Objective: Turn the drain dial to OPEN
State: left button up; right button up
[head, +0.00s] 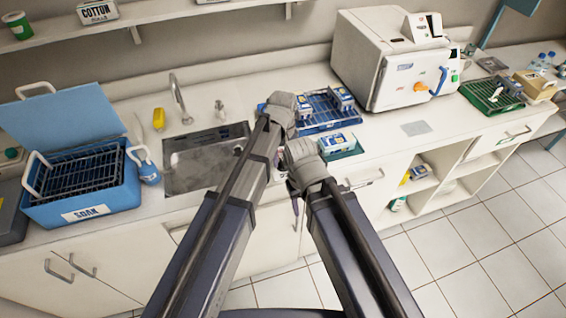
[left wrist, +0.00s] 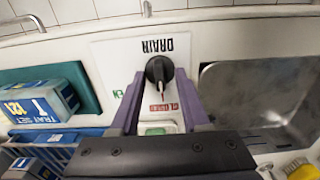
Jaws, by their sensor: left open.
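The drain dial (left wrist: 158,72) is a round black knob on a white panel marked DRAIN (left wrist: 166,46), upside down in the left wrist view. A green label (left wrist: 118,94), partly hidden, is left of it; a red label (left wrist: 164,108) is below it. The dial's red mark points down toward the red label. My left gripper (left wrist: 160,76) is open, its purple fingers on either side of the dial; contact cannot be told. In the head view the left gripper (head: 281,157) is beside the sink, mostly behind my arms. My right gripper (head: 295,205) is mostly hidden there.
The sink (head: 195,165) is left of my left gripper. A blue rack (head: 325,122) with boxes stands behind, and a green tray (head: 345,152) to the right. The blue SOAK bin (head: 85,212) is at left, the white autoclave (head: 375,65) at right.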

pick_arm(q)
grip_shut()
dwell(0.3)
dwell(0.3)
